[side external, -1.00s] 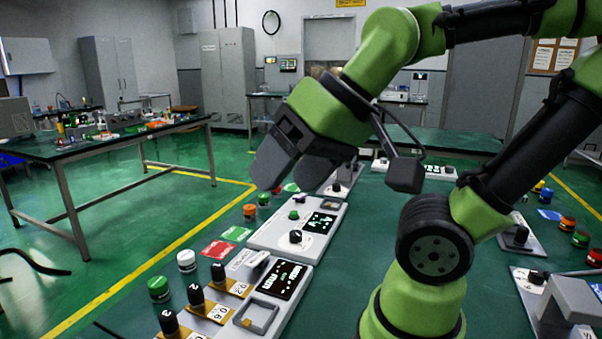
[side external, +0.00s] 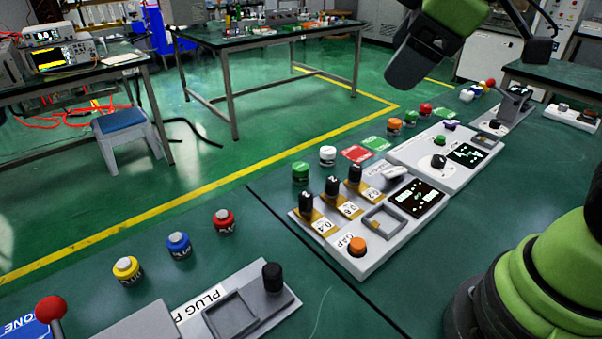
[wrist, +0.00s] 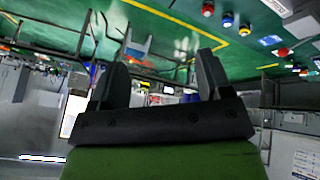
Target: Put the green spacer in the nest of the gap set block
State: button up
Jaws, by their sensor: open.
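A green round piece with a dark lower band, which I take as the green spacer (side external: 300,172), stands on the bench at the back left of the gap set block (side external: 338,261), next to a white one. The grey block has an empty-looking square nest (side external: 371,222) with a raised rim, between the orange knob and the dark display. My gripper (side external: 402,76) is high in the side view, well away from both. In the wrist view my gripper (wrist: 162,72) has its two dark fingers apart with nothing between them.
Black-topped pegs (side external: 332,186) on tan labelled plates line the block's left side. Red and green cards (side external: 356,154) lie behind. Yellow, blue and red round pieces (side external: 179,244) stand at left, near a plug block (side external: 290,298).

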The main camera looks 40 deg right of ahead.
jog(key=w+f+n, duration=0.3)
jog(key=w+n, duration=0.4)
jog(key=n+g+h, duration=0.2)
jog(key=n, duration=1.5)
send_near(301, 166)
jog(key=shift+n, duration=0.4)
jog(key=x, duration=0.4)
jog(key=shift+w+f, duration=0.1)
jog(key=shift+f, duration=0.1)
jog(key=shift+x, duration=2.9)
jog(key=shift+c, duration=0.5)
jog(key=c, duration=1.1)
